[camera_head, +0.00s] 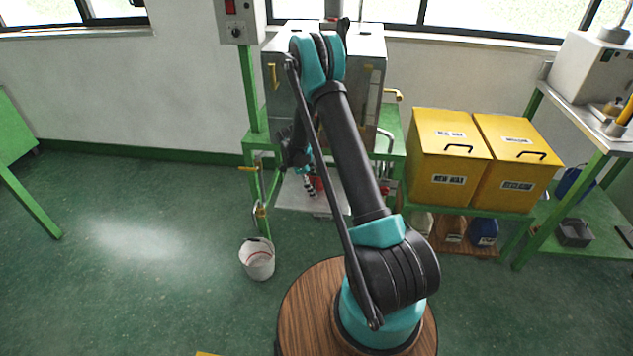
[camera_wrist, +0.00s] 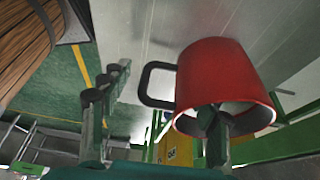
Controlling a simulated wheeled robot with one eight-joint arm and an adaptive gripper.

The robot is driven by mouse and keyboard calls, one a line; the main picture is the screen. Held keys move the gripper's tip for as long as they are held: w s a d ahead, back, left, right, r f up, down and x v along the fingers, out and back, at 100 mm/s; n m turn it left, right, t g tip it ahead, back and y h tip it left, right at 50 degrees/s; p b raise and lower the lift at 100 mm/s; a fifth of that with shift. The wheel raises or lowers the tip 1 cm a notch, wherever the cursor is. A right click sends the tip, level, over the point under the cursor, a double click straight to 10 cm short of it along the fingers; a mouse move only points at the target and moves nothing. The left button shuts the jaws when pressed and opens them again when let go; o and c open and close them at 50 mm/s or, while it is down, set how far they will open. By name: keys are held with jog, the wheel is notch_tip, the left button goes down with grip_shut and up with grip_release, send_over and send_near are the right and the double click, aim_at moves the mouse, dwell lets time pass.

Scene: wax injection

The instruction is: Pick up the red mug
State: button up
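The red mug (camera_wrist: 232,68) fills the upper right of the wrist view, its mouth facing my gripper and its black handle (camera_wrist: 150,84) pointing left. My gripper (camera_wrist: 155,108) is open. One finger is left of the handle, apart from it. The other finger overlaps the mug's mouth and seems to reach inside the rim; I cannot tell whether it touches the wall. In the head view, a small red patch (camera_head: 319,184) beside my gripper, low by the green stand, is probably the mug, mostly hidden by my arm.
A pale grey panel (camera_wrist: 135,25) lies behind the mug. The green stand (camera_head: 256,150) and metal machine (camera_head: 369,75) are close to my arm. Yellow bins (camera_head: 446,150) stand to the right. A white bucket (camera_head: 257,262) is on the floor; the floor to the left is clear.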

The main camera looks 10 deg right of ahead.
grip_shut()
jog(key=shift+r, duration=0.2)
dwell(0.3)
